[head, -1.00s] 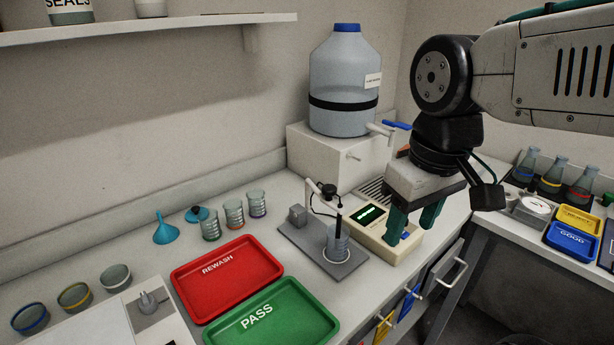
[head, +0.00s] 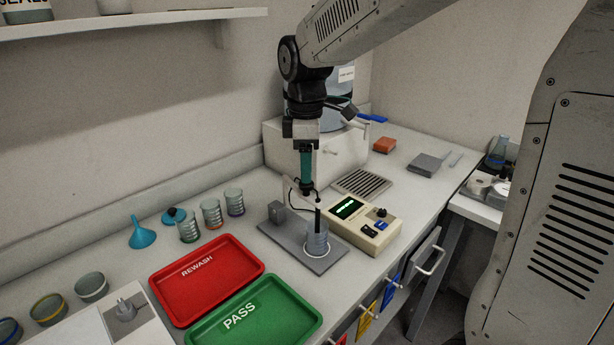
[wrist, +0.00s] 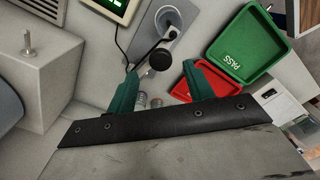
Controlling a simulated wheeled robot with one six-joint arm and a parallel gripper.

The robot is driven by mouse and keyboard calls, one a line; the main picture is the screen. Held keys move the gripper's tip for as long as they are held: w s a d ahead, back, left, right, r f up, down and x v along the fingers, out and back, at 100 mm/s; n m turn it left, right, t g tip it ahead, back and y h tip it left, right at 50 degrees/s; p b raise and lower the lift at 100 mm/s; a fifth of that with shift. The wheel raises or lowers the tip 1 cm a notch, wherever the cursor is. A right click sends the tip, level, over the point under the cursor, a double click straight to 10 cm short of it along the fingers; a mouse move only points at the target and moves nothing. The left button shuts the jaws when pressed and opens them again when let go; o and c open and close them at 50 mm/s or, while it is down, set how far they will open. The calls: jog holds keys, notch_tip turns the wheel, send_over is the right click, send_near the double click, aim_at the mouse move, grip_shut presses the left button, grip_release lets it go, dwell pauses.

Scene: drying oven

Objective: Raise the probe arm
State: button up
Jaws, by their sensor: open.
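The probe arm (head: 288,192) is a pale arm on a grey stand plate (head: 276,233), with a black knob (wrist: 160,59) on top. Its dark probe (head: 318,219) hangs down into a clear beaker (head: 317,240) on the plate. My gripper (head: 306,180) points down above the probe arm, its teal fingers overlapping in the head view. In the wrist view, the open fingers (wrist: 163,78) stand apart with the knob showing in the gap near their tips. I cannot tell whether a finger touches it.
A meter (head: 360,225) with a lit display stands right of the stand. A red REWASH tray (head: 206,290) and green PASS tray (head: 300,335) lie to the left and front. A large bottle on a white block (head: 345,160) stands behind.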

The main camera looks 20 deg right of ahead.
jog(key=shift+f, duration=1.85)
